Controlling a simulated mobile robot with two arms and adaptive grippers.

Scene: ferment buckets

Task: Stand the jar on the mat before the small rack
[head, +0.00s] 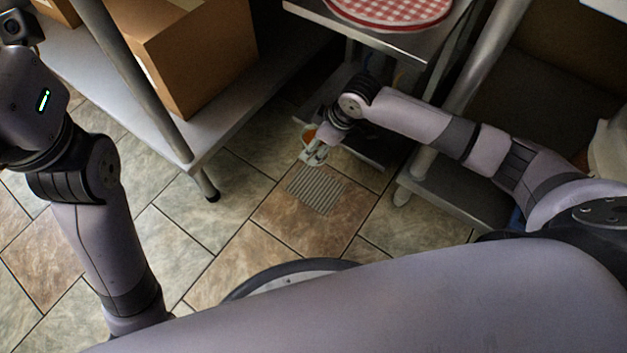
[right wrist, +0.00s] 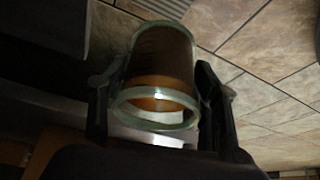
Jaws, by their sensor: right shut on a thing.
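The jar (right wrist: 160,65) is clear glass with brown-orange contents. In the right wrist view it lies between the two dark fingers of my right gripper (right wrist: 155,100), which is shut on it. In the head view the right gripper (head: 314,152) is low, just beyond the mat, and partly hides the orange jar (head: 309,134). The mat (head: 317,190) is a small grey ribbed rectangle on the floor tiles, and nothing stands on it. The small rack (head: 372,152) appears as a low metal shelf behind the gripper, partly hidden by my right arm. My left gripper is out of view.
A shelf unit with a cardboard box (head: 190,50) stands at the left, its post and foot near the floor. A metal shelf with a red checked round item (head: 390,8) overhangs at the top. A rack post (head: 425,160) stands right of the mat. The tiles left of the mat are clear.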

